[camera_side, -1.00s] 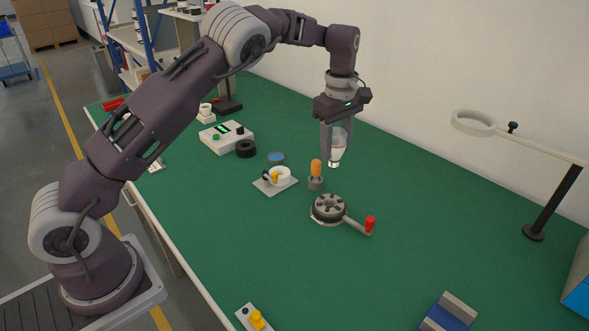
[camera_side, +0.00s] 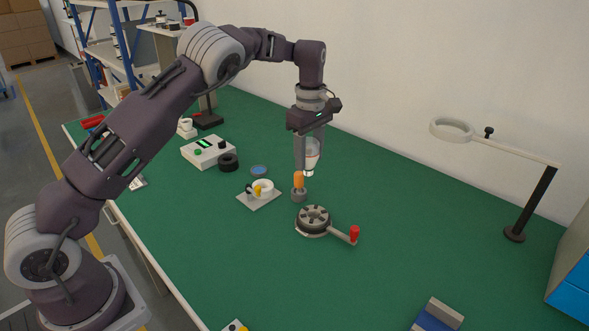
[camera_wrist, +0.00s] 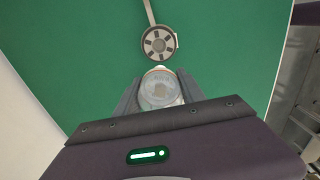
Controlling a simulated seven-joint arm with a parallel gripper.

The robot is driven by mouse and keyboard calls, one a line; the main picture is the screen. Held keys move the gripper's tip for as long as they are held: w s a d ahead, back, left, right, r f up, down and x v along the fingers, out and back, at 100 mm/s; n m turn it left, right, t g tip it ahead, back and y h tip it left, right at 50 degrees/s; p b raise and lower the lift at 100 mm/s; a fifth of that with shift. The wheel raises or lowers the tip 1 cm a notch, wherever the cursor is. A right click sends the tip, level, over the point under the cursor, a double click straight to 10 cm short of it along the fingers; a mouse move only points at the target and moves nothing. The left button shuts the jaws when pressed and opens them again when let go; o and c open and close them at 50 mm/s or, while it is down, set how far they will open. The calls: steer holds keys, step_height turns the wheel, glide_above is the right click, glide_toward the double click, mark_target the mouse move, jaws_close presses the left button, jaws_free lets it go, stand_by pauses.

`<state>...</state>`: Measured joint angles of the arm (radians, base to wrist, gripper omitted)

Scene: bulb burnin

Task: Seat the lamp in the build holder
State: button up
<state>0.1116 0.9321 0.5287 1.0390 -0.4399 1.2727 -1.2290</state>
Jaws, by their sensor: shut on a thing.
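My gripper (camera_side: 308,158) is shut on the lamp (camera_side: 313,160), a clear glass bulb with a whitish base pointing down. The lamp hangs upright above the green bench, just behind and right of an orange-topped peg in a grey base (camera_side: 299,188). In the wrist view the lamp (camera_wrist: 160,88) sits between both fingers. A round dark holder with a ring of slots (camera_side: 314,218) and a red-knobbed lever stands nearer the camera; it also shows in the wrist view (camera_wrist: 158,43), apart from the lamp. I cannot tell for certain which fixture is the build holder.
A plate with a white ring and yellow part (camera_side: 262,190) lies left of the peg. A control box (camera_side: 206,152), black ring (camera_side: 228,162) and blue disc (camera_side: 259,170) are farther back. A magnifier stand (camera_side: 514,234) and blue block (camera_side: 437,317) are right. The front middle bench is clear.

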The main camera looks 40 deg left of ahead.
steer(key=s+a+f+n, duration=0.1)
steer(key=a+f+n, duration=0.2)
steer(key=a, duration=0.6)
steer(key=a+f+n, duration=0.2)
steer(key=a, duration=0.6)
steer(key=shift+s+a+f, duration=0.1)
steer(key=shift+f, duration=1.45)
steer(key=shift+s+a+f, duration=0.1)
steer(key=shift+f, duration=1.4)
steer(key=shift+d+f, duration=0.1)
steer(key=shift+f, duration=0.05)
steer(key=shift+f, duration=0.4)
steer(key=shift+f, duration=0.95)
